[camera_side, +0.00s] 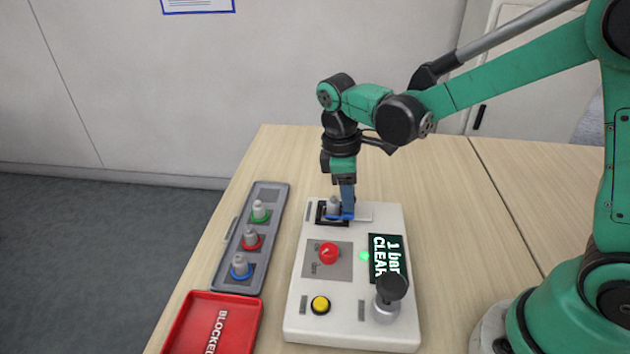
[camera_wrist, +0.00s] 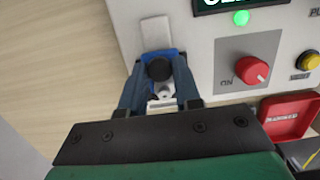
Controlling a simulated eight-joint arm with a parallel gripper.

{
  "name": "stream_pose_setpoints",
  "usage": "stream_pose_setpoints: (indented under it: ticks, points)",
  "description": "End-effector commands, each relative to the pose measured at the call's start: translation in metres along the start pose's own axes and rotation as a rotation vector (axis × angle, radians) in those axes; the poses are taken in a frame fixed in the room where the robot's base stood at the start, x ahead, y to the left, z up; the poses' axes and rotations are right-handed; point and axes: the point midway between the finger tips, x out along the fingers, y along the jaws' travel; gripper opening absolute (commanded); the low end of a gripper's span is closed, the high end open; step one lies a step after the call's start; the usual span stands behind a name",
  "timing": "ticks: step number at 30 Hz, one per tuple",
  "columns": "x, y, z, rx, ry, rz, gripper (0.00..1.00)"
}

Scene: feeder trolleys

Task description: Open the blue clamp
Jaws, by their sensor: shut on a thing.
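The blue clamp (camera_side: 341,217) sits at the far end of the white control box (camera_side: 300,300), on a dark base beside a grey nozzle (camera_side: 333,205). My gripper (camera_side: 347,207) points straight down at the clamp. In the wrist view, the two dark blue fingers of my gripper (camera_wrist: 160,82) stand on either side of a round black knob (camera_wrist: 159,68), shut on the clamp. A blue part of the clamp (camera_wrist: 174,54) shows behind the knob. The fingers hide much of the clamp, so I cannot tell its lever position clearly.
The box carries a red dial (camera_side: 328,254), yellow button (camera_side: 320,305), lit green lamp (camera_side: 364,256), screen reading "1 bar CLEAR" (camera_side: 387,258) and black-topped gauge (camera_side: 391,288). Left are a grey tray (camera_side: 269,194) with three nozzles and a red BLOCKED tray (camera_side: 180,335).

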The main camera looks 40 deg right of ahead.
Motion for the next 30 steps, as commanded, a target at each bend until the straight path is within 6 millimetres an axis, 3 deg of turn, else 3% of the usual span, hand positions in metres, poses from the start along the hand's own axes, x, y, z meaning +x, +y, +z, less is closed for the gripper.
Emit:
stream_pose_setpoints:
  ticks: [27, 28, 30]
  points:
    - [0.005, 0.000, 0.034, 0.001, -0.001, 0.000, 0.00]
    - [0.005, 0.000, 0.034, 0.001, -0.001, 0.000, 0.31]
    - [0.005, 0.000, 0.033, 0.000, -0.001, 0.000, 0.51]
